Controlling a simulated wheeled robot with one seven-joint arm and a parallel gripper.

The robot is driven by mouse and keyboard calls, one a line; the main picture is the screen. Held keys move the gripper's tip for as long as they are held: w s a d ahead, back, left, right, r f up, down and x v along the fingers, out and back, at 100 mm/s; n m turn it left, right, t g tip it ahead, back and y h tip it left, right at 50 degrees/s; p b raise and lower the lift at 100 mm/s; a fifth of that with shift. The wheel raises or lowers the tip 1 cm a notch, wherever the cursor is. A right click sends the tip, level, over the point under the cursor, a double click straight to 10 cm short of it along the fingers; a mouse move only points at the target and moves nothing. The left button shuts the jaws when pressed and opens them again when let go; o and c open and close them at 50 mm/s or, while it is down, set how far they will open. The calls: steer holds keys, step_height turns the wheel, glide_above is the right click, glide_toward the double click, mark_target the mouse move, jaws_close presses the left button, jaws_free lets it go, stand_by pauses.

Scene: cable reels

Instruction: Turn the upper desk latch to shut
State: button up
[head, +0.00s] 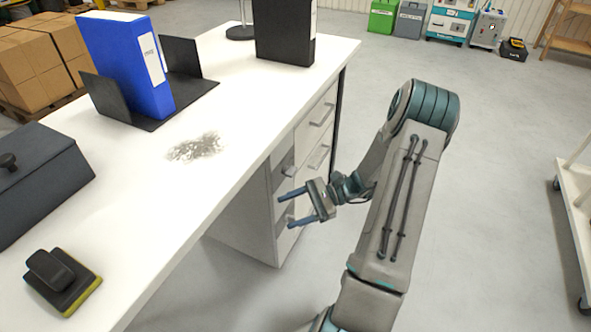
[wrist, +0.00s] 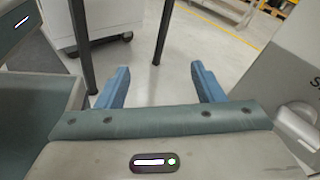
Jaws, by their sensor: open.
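The white desk (head: 225,100) has a drawer unit (head: 262,215) below its right end. A small grey fitting (head: 287,171), which looks like the upper desk latch, sits on the unit's face, above and just beyond my gripper. Whether it is turned open or shut is too small to tell. My gripper (head: 286,211) is open and empty, its two blue fingers pointing left toward the unit. A lower grey fitting is partly hidden behind the fingers. In the wrist view, the open fingers (wrist: 160,70) point past a pale panel with a grey rounded fitting (wrist: 300,118) at right; which fitting it is, I cannot tell.
Drawers with bar handles (head: 322,115) are farther along the unit. A blue binder (head: 125,65), a dark box (head: 40,180) and a black-and-yellow stapler-like object (head: 62,280) stand on the desk. A white cart (head: 575,215) is at the right. The floor between is clear.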

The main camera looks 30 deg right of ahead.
steer(key=w+d+f+m+t+y+p, duration=0.1)
steer(key=w+d+f+m+t+p, duration=0.1)
steer(key=d+m+t, duration=0.5)
steer(key=m+t+h, duration=0.3)
steer(key=m+t, duration=0.2)
steer(key=t, duration=0.3)
glide_toward(289, 171)
steer(key=b+x, duration=0.1)
steer(key=x, duration=0.6)
steer(key=shift+w, duration=0.5)
steer(key=shift+f, duration=0.1)
steer(key=c, duration=1)
